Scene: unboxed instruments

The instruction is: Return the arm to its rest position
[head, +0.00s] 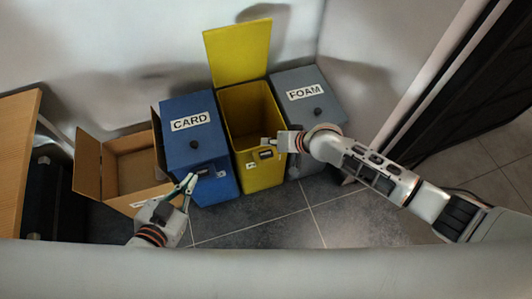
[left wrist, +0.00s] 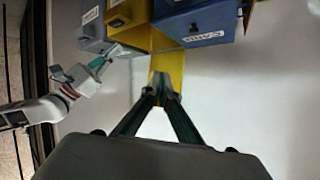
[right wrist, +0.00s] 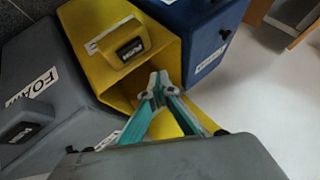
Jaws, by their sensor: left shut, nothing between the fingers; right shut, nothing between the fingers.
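My left gripper (head: 189,184) is shut and empty, in front of the blue CARD bin (head: 205,150). Its closed fingers also show in the left wrist view (left wrist: 162,82). My right gripper (head: 268,141) is shut and empty over the front rim of the open yellow bin (head: 262,177). Its closed fingertips show in the right wrist view (right wrist: 158,80) above the yellow bin's opening. The right arm reaches in from the right, passing over the grey FOAM bin (head: 312,100). I cannot tell whether the right fingertips touch the yellow bin.
The yellow lid (head: 238,50) stands open against the wall. An open cardboard box (head: 128,160) stands left of the blue bin. A wooden table (head: 15,140) is at the far left, and a dark cabinet (head: 465,110) at the right. Tiled floor (head: 270,232) in front is clear.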

